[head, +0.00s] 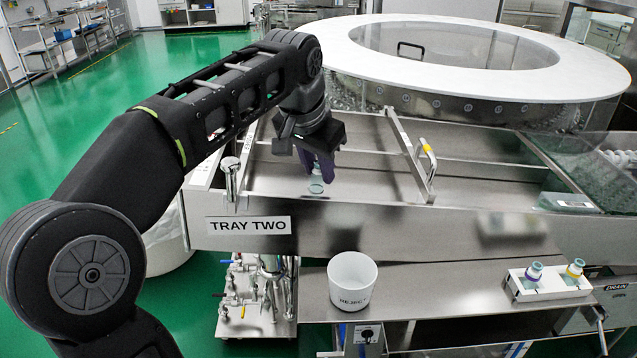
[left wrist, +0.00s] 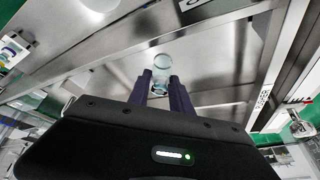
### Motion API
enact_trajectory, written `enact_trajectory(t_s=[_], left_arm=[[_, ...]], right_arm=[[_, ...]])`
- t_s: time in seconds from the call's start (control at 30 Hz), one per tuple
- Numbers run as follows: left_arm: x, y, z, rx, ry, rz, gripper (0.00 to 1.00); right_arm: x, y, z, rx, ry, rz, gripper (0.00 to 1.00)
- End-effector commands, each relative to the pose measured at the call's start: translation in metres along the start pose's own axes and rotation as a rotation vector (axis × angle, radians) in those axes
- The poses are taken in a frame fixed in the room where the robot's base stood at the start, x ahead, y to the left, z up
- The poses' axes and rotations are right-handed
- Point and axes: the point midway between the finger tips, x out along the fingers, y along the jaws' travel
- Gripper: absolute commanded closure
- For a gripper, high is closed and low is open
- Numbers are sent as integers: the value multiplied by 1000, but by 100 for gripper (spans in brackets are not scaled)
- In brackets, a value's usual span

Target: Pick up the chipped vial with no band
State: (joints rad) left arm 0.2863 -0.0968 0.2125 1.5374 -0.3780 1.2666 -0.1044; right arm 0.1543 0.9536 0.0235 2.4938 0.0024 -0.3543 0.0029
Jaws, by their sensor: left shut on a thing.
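A clear glass vial (head: 316,188) with a pale teal tint is at the tray marked TRAY TWO. My left gripper (head: 317,172) points down over the tray and is shut on this vial. In the left wrist view the vial (left wrist: 162,64) sticks out from between the two dark fingers (left wrist: 160,84). No coloured band shows on its visible part. A chip cannot be made out at this size, and the fingers hide part of the glass. I cannot tell whether the vial touches the tray floor. My right gripper is not in view.
A white REJECT cup (head: 352,283) stands on the lower steel shelf. A white rack (head: 549,283) at the right holds two capped vials, one with a yellow band. A divider with a yellow-marked handle (head: 426,165) stands right of my gripper. The round washer (head: 470,80) is behind.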

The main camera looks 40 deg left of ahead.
Motion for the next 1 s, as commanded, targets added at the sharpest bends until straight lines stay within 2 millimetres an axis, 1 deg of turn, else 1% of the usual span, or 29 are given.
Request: enact_trajectory(t_s=[0.03,0.17,0.2,0.3,0.4,1.0], left_arm=[[-11,0,-6,1,4,1,100],[-34,-3,-15,0,3,1,100],[-42,-4,-18,1,1,1,100],[-51,-4,-21,1,-1,1,100],[-54,-5,-22,1,0,0,100],[-53,-5,-22,0,-1,0,100]], right_arm=[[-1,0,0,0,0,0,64],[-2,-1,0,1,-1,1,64],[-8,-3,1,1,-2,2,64],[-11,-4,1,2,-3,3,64],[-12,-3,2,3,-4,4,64],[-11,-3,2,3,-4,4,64]])
